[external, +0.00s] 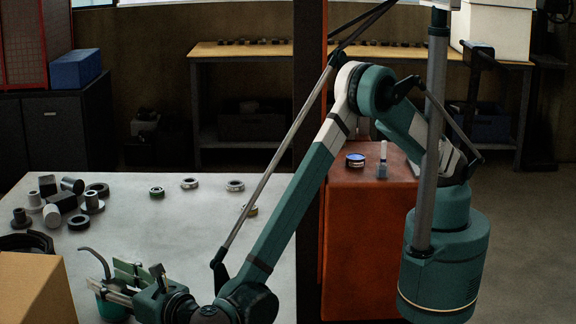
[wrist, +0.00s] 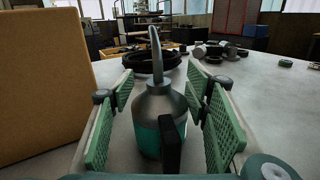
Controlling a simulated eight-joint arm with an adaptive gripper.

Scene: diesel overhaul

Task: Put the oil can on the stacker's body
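The oil can (wrist: 158,105) has a grey conical top, a teal lower body, a dark handle and a thin curved spout. It stands upright on the pale table in the wrist view. In the external view its spout (external: 96,260) and part of its teal body show at the lower left, partly hidden by my gripper (external: 130,280). My gripper is open, with its green pads on either side of the can and gaps showing in the wrist view. The stacker's orange-red body (external: 365,235) stands right of the table, behind my arm, with a flat top.
A blue-topped tin (external: 355,160) and a small grey item (external: 382,160) sit on the stacker's body. A cardboard box (wrist: 42,85) stands close left of my gripper. Several rings and cylinders lie at the table's far left. The stacker's dark post (external: 309,120) rises beside the table.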

